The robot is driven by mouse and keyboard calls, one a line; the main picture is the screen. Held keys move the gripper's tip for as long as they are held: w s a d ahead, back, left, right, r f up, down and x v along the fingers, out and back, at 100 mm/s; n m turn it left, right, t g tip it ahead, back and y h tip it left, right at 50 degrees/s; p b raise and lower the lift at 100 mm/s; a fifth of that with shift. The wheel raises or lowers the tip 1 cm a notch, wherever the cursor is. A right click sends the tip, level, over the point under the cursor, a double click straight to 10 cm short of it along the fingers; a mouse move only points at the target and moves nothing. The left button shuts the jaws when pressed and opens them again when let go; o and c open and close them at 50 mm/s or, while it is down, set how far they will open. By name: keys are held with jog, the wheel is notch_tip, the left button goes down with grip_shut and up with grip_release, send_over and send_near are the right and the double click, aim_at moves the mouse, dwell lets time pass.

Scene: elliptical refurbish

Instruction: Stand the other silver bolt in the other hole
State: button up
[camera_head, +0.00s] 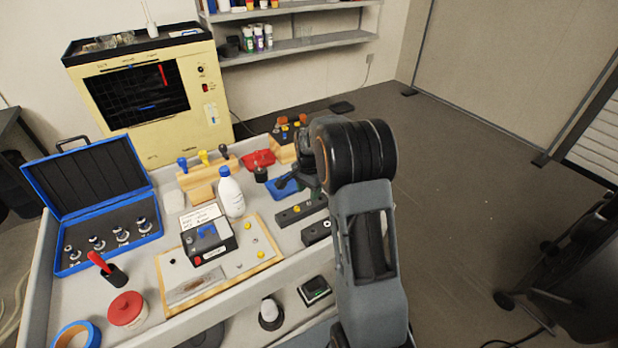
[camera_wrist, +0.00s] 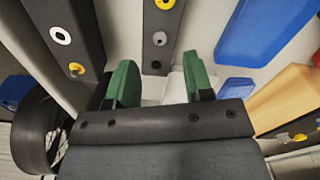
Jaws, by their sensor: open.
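My gripper (camera_wrist: 158,72) is open, with its two green fingers apart in the wrist view. No object is clearly held between them. Ahead of the fingertips is a dark bar (camera_wrist: 161,24) with a yellow piece at the top, a silver ring or bolt head (camera_wrist: 159,38) and a dark spot below it. A second dark bar (camera_wrist: 58,20) at the left has a white-ringed hole (camera_wrist: 60,35) and a yellow piece (camera_wrist: 76,69). Both bars also show beside my arm in the head view. I cannot tell which small silver piece is the other bolt.
A board (camera_head: 172,263) carries a black box (camera_head: 208,240) and small pieces. A white bottle (camera_head: 231,193) stands behind it. A blue case (camera_head: 100,190) is open at the left. Blue trays (camera_wrist: 265,30) and a wooden block (camera_wrist: 285,98) lie right of my gripper.

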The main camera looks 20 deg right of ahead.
aim_at(309, 202)
jog(key=shift+f, duration=2.25)
jog(key=shift+c, duration=0.4)
grip_shut()
jog(key=shift+r, duration=0.25)
jog(key=shift+r+p, duration=1.2)
jog(key=shift+r, duration=0.3)
jog(key=shift+r+p, duration=1.3)
jog(key=shift+r, duration=0.7)
